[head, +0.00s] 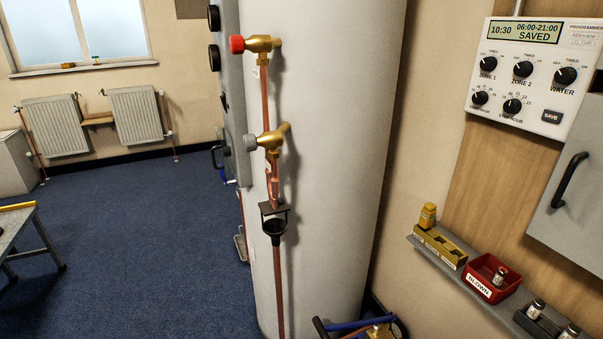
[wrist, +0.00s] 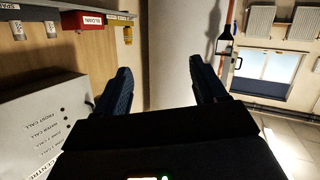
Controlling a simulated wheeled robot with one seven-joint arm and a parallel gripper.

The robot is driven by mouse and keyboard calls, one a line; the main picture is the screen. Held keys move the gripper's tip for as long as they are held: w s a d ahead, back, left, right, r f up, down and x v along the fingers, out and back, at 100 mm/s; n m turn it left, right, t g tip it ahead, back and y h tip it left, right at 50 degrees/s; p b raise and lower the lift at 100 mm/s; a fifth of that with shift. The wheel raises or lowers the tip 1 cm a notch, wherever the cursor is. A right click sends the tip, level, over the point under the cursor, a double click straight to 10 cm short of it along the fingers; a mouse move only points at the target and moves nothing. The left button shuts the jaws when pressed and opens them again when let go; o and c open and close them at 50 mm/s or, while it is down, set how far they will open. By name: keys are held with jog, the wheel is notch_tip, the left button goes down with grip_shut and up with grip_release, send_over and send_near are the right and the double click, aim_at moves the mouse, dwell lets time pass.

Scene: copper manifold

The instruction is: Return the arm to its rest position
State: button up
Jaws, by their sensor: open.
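My gripper (wrist: 160,66) shows in the wrist view with its two dark fingers spread wide. It is open, and nothing is between the fingers. The pale cylinder (wrist: 168,45) and tan wall lie beyond the fingertips. No part of my arm or gripper shows in the head view, so the arm's overall pose is hidden there.
The tall pale cylinder (head: 320,150) carries copper pipe and brass valves (head: 270,140). At right are a programmer (head: 535,75) reading SAVED, a grey cabinet (head: 575,200) and a shelf (head: 470,280) with a red BLOWN bin (head: 478,287). Blue carpet (head: 140,230) is open at left.

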jog(key=s+a+r, duration=0.1)
jog(key=s+r, duration=0.3)
jog(key=s, duration=0.5)
jog(key=s+r+m+y, duration=0.1)
jog(key=s+r, duration=0.4)
jog(key=s, duration=0.5)
jog(key=shift+a, duration=0.35)
